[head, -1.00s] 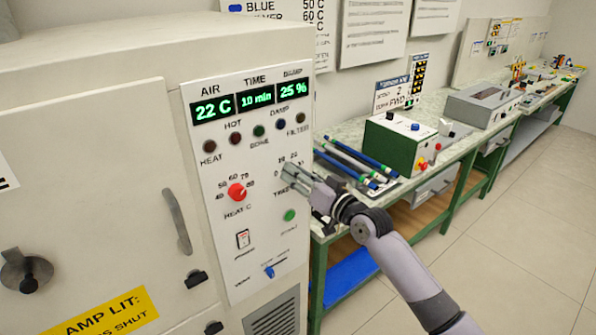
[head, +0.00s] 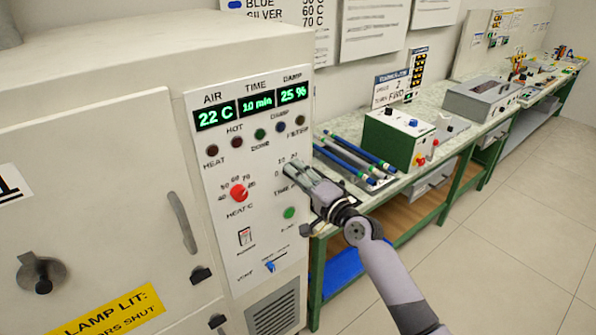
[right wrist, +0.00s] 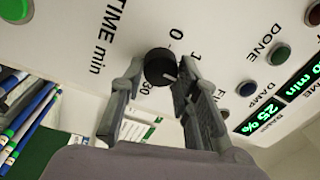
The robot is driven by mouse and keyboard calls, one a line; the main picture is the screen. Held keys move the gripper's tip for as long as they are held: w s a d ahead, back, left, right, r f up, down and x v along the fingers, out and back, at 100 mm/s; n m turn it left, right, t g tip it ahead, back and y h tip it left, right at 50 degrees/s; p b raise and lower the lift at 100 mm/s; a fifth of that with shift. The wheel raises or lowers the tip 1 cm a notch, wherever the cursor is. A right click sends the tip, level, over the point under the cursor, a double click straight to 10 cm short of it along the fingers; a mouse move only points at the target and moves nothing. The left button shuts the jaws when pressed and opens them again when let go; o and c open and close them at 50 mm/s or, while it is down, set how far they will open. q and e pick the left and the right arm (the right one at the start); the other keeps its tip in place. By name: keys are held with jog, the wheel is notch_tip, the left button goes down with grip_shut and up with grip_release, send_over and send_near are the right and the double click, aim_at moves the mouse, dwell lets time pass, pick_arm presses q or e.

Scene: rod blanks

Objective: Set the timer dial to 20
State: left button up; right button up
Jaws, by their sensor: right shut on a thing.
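The timer dial (right wrist: 160,66) is a small dark round knob with a pale pointer line, on the oven's white control panel. In the right wrist view my right gripper (right wrist: 158,78) has one finger on each side of it and is shut on it. Printed figures 0 and 30 show around the dial; one finger covers part of the scale. The pointer faces toward that finger; its exact figure cannot be told. In the head view my right gripper (head: 292,174) hides the dial. The time display (head: 257,102) reads 10 min. My left gripper is not in view.
A bench (head: 437,170) with rods and a green box (head: 398,138) runs along the wall to the right.

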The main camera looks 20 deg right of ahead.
jog(key=m+p, duration=0.2)
jog(key=m, duration=0.3)
jog(key=shift+m+h, duration=0.3)
jog(key=shift+m, duration=0.1)
dwell(0.3)
jog(key=o, duration=1.2)
jog(key=shift+f, duration=0.1)
jog(key=shift+c, duration=0.2)
jog(key=v, duration=1.2)
jog(key=shift+f, duration=0.15)
